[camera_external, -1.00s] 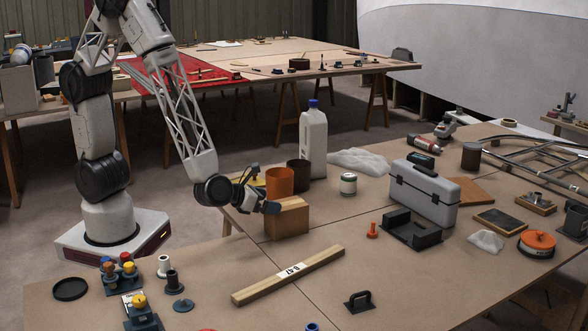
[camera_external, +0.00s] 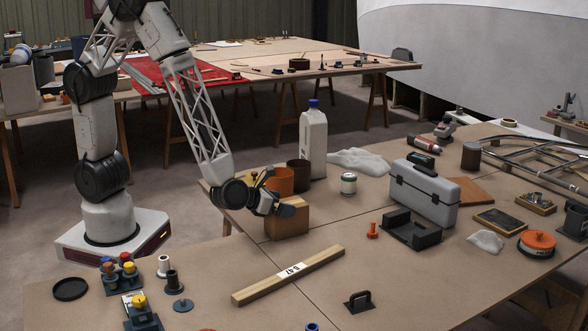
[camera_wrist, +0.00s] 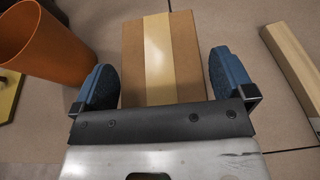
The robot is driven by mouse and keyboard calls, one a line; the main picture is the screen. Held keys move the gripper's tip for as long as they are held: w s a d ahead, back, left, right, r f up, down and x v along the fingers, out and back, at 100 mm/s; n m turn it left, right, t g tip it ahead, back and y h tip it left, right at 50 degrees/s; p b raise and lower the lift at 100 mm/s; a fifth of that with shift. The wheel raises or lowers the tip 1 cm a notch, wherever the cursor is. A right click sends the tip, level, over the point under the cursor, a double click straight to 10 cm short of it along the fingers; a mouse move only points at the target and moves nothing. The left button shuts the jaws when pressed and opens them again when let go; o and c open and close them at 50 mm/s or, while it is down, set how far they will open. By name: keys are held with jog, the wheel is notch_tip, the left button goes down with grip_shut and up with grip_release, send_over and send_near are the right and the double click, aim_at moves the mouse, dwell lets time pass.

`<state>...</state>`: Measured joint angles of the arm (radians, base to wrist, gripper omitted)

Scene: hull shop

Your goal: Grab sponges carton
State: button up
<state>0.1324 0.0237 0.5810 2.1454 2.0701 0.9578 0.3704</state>
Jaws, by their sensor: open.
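The sponges carton is most likely the brown cardboard box (camera_external: 288,222) with a pale tape strip, standing on the near table; I can read no label on it. It also shows in the wrist view (camera_wrist: 185,58), between my two blue-padded fingers. My gripper (camera_wrist: 162,82) is open, with one finger on each side of the carton and a small gap visible on both sides. In the external view my gripper (camera_external: 284,208) is at the carton's upper front-left side. I cannot tell how deep the fingers reach.
An orange cup (camera_external: 281,181) stands close behind the carton, left of it in the wrist view (camera_wrist: 40,40). A dark brown cup (camera_external: 299,174) and a white jug (camera_external: 313,145) stand behind. A wooden beam (camera_external: 288,275) lies in front. A grey toolbox (camera_external: 425,193) stands to the right.

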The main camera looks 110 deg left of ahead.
jog(key=shift+c, duration=0.2)
dwell(0.4)
jog(key=c, duration=1.1)
jog(key=shift+r, duration=1.05)
jog(key=shift+s+r, duration=0.3)
jog(key=shift+r, duration=0.45)
jog(key=s, duration=0.5)
jog(key=s+r, duration=0.1)
jog(key=s, duration=0.4)
jog(key=s+d, duration=0.1)
jog(key=s, duration=0.4)
jog(key=shift+s+r, duration=0.15)
jog(key=shift+r, duration=0.05)
